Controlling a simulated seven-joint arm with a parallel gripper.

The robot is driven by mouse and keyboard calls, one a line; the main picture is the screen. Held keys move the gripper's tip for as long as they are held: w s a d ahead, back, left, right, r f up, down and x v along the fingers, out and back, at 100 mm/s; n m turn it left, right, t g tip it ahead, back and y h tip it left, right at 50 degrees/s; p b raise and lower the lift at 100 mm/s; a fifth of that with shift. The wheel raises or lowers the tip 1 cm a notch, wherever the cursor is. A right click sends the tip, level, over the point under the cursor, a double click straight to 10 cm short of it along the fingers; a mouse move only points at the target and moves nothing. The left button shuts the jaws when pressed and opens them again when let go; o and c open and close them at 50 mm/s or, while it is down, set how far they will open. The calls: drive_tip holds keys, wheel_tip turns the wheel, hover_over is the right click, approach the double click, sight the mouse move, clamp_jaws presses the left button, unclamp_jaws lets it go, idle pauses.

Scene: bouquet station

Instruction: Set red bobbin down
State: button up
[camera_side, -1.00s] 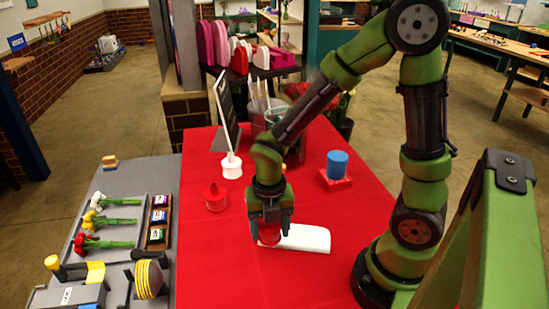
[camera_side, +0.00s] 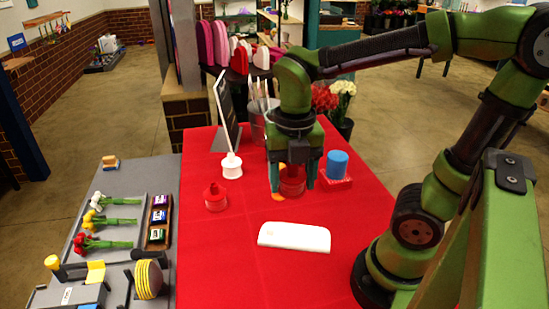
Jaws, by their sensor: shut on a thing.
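My gripper (camera_side: 292,186) points down over the red table, its fingers on either side of a red bobbin (camera_side: 292,181) and shut on it. The bobbin looks upright, at or close to the tablecloth; whether its underside touches the cloth cannot be told. A small orange piece (camera_side: 278,197) shows by the left finger. To the right is a blue bobbin (camera_side: 337,164) on a red square base (camera_side: 336,183).
A white slab (camera_side: 294,237) lies in front on the red cloth (camera_side: 215,265). A red peg-topped piece (camera_side: 215,198) and a white one (camera_side: 232,167) stand to the left. Behind are a tilted dark panel (camera_side: 227,108) and a bucket (camera_side: 259,125). The front cloth is clear.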

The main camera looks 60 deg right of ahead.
drive_tip(key=shift+r, duration=0.85)
drive_tip(key=w+d+r+m, duration=0.2)
drive_tip(key=w+d+m, duration=0.3)
drive_tip(key=w+d, duration=0.3)
drive_tip(key=m, duration=1.2)
hover_over(324, 158)
wheel_tip(324, 158, down, 19)
drive_tip(key=shift+d+r, duration=0.1)
drive_tip(key=shift+r, duration=0.05)
drive_tip(key=shift+f, duration=2.35)
drive_tip(key=shift+f, duration=0.1)
